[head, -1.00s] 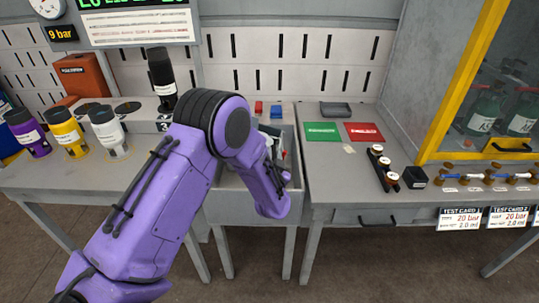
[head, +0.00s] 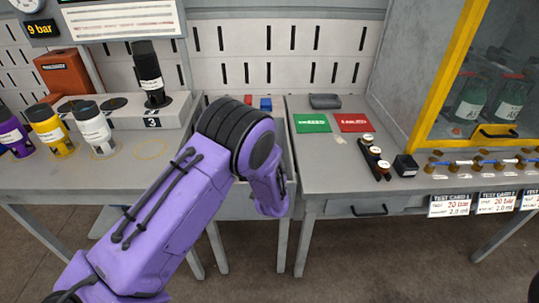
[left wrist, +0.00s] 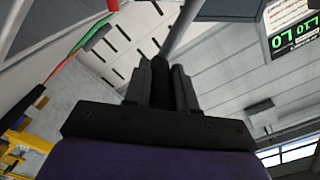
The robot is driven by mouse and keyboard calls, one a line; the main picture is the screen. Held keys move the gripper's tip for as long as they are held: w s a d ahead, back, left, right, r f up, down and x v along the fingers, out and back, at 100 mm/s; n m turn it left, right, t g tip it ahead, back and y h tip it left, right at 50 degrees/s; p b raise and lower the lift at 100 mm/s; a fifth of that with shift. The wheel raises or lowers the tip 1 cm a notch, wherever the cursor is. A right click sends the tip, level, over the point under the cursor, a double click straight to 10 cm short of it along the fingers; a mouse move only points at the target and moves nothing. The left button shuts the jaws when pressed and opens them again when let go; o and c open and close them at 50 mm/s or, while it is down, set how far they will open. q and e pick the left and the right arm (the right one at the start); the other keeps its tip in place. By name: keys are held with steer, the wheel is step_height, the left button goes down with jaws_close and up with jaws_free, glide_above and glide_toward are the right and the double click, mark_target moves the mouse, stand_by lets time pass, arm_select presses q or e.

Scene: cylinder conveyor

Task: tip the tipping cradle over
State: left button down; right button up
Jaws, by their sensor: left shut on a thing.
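My left arm reaches over the gap between the two tables in the head view, and its wrist hides the left gripper there. In the left wrist view, the left gripper (left wrist: 168,85) is shut on a grey bar (left wrist: 184,32) that runs up and away from the jaws. I cannot tell whether this bar belongs to the tipping cradle. I cannot make out the cradle itself; my arm covers much of the space between the tables. My right gripper is not in view.
A black bottle (head: 148,75) stands on the grey stand marked 3. Purple (head: 14,133), yellow (head: 47,128) and white (head: 93,130) bottles stand to the left. The right table holds a green card (head: 312,123), a red card (head: 354,122) and a black rack (head: 374,160). A yellow-framed cabinet (head: 433,85) bounds the right.

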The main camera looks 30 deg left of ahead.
arm_select(q)
steer(key=shift+d+f, duration=0.1)
steer(key=shift+f, duration=0.15)
steer(key=c, duration=0.9)
jaws_free()
steer(key=shift+r, duration=0.1)
steer(key=b+v, duration=0.1)
steer(key=v, duration=0.9)
steer(key=shift+s+d, duration=0.15)
steer(key=shift+s, duration=0.1)
